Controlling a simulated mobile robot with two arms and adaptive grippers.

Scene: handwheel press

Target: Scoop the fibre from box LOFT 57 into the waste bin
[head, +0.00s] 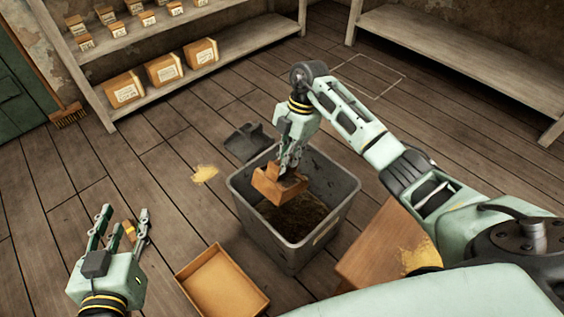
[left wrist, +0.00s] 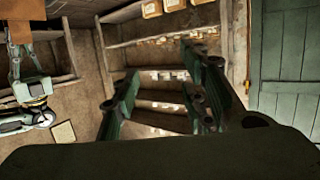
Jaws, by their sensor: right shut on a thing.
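The grey waste bin (head: 243,205) stands open at the middle of the head view, with dark brown matter at its bottom. My right gripper (head: 288,172) is shut on a brown box-like thing (head: 278,188) and holds it tilted over the bin's mouth. The same brown thing shows at the upper left of the left wrist view (left wrist: 20,22). I cannot tell whether it is a box or a scoop, and no label on it is readable. My left gripper (head: 122,215) is open at the lower left, its fingers spread and apart from the bin. Box LOFT 57 cannot be singled out.
An open, empty-looking tan box (head: 222,284) lies in front of the bin. Yellow dust lies on the floor (head: 205,174) and on a wooden top (head: 420,256). A black dustpan (head: 246,142) lies behind the bin.

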